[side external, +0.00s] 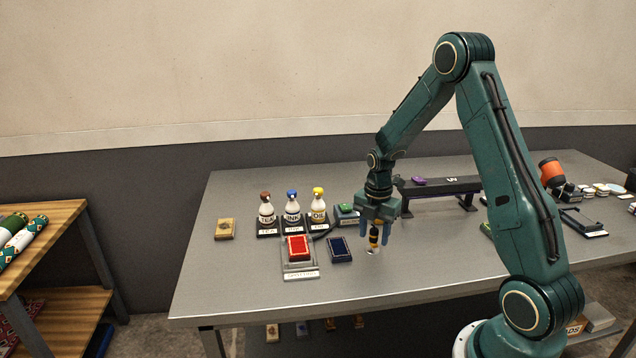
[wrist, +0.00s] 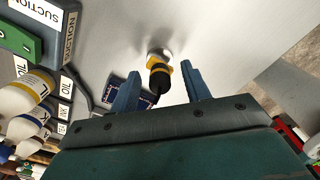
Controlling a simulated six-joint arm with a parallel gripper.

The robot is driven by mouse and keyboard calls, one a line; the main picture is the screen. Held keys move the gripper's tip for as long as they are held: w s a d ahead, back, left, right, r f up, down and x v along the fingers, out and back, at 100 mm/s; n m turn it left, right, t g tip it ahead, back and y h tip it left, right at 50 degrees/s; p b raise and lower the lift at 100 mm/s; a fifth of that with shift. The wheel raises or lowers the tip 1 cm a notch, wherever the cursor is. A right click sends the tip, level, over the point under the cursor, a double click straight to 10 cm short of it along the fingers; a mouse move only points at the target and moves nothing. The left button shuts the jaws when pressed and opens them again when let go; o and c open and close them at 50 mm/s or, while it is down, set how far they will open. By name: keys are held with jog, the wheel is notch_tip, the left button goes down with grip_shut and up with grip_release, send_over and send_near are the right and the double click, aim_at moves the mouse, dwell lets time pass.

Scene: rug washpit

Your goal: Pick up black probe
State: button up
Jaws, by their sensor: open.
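A black and yellow upright tool (side external: 374,236), which looks like the black probe, stands on the steel table on a pale, shiny round foot. It also shows in the wrist view (wrist: 159,77), with its yellow and black body between the fingers. My gripper (side external: 375,239) points down over it, with one finger on each side. In the wrist view my gripper (wrist: 160,72) is open, with a gap visible between the body and the fingers. The fingers partly hide the tool in the side view.
A dark blue pad (side external: 340,250) and a red pad (side external: 298,248) in a labelled tray lie left of my gripper. Several labelled bottles (side external: 292,208) stand behind them. A green-topped box (side external: 346,214) is close behind my gripper, and a dark raised rack (side external: 440,187) stands behind right. The front table is clear.

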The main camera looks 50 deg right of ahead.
aim_at(375, 229)
dwell(0.5)
grip_shut()
jog(key=shift+f, duration=0.1)
notch_tip(375, 229, up, 20)
dwell(0.9)
dwell(0.4)
